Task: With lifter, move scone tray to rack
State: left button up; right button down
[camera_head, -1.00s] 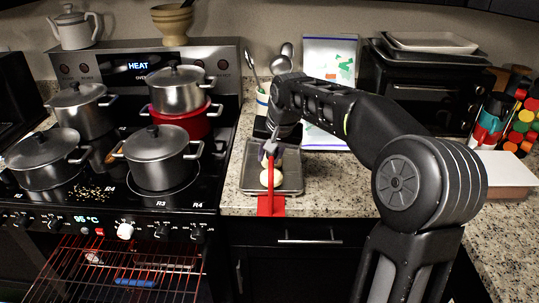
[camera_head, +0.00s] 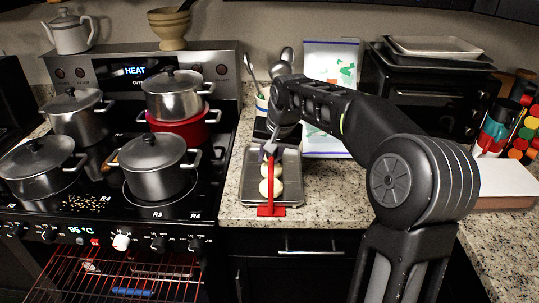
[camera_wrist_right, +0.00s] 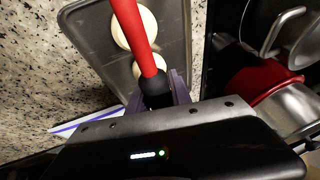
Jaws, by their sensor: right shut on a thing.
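The red lifter (camera_head: 271,188) stands with its handle up and its wide red foot at the front edge of the grey scone tray (camera_head: 292,178). I cannot tell whether the foot touches the tray. The tray lies on the granite counter right of the stove, with pale scones (camera_head: 277,188) in it, partly behind the lifter. My right gripper (camera_head: 269,148) is shut on the lifter's handle above the tray. The right wrist view shows the red shaft (camera_wrist_right: 133,30) running out over the tray (camera_wrist_right: 172,35). The wire rack (camera_head: 110,275) extends from the oven at lower left. My left gripper is out of view.
Several lidded pots, including a steel pot (camera_head: 155,165) and a red pot (camera_head: 182,128), stand on the cooktop beside the tray. Bare counter (camera_head: 335,200) lies to the tray's right.

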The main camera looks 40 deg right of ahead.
jog(key=shift+r, duration=0.2)
jog(key=shift+r+p, duration=1.4)
jog(key=shift+r, duration=0.2)
jog(key=shift+a, duration=0.1)
